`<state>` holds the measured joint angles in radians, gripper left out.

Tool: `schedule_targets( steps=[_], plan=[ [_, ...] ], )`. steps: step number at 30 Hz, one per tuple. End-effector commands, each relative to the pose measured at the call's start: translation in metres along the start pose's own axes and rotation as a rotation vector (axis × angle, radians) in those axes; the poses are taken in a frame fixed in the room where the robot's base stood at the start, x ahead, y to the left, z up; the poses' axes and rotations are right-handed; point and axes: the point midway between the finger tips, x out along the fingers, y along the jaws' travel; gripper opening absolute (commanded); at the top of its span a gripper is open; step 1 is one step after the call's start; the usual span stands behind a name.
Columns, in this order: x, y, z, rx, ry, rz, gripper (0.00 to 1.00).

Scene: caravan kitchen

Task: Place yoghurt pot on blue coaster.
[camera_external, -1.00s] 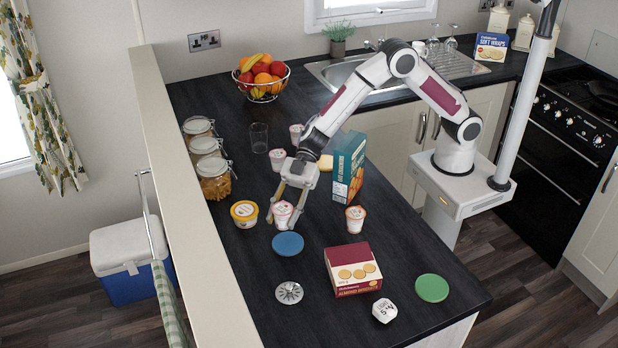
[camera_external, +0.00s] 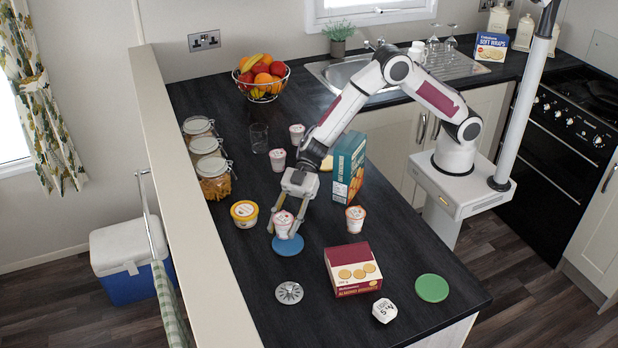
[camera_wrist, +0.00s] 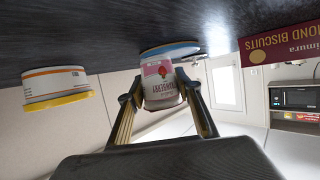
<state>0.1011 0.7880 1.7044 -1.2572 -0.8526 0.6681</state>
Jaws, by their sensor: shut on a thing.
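My gripper (camera_external: 286,228) is shut on a white and pink yoghurt pot (camera_external: 283,224), which is upright. The blue coaster (camera_external: 287,246) lies on the dark worktop, and the pot is over its far part in the external view. In the wrist view the pot (camera_wrist: 160,84) sits between my fingers, against or just above the coaster (camera_wrist: 170,49). I cannot tell whether the pot touches it.
A yellow-rimmed tub (camera_external: 244,213) stands just left of my gripper. Another yoghurt pot (camera_external: 355,218) stands to the right, and a maroon biscuit box (camera_external: 352,269) to the front right. A metal strainer (camera_external: 289,292) and a green coaster (camera_external: 432,288) lie nearer the front.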

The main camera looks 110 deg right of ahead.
Motion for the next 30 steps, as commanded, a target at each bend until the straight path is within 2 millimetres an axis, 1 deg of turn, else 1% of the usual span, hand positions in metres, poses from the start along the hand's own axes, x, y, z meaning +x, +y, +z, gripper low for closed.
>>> schedule_targets(
  steps=[5, 6, 8, 19, 23, 26, 30],
  plan=[
    [0.001, 0.000, 0.002, 0.000, 0.001, 0.000, 0.10],
    [0.001, 0.000, 0.003, 0.000, 0.000, 0.000, 0.37],
    [0.001, 0.000, 0.003, 0.000, 0.000, 0.000, 0.51],
    [0.001, 0.000, 0.002, 0.000, 0.000, 0.000, 0.51],
    [0.000, 0.000, -0.001, -0.001, 0.000, 0.000, 0.51],
    [-0.006, 0.001, 0.000, 0.000, 0.000, 0.001, 0.51],
    [-0.020, 0.001, -0.001, 0.001, 0.000, 0.003, 0.51]
  ],
)
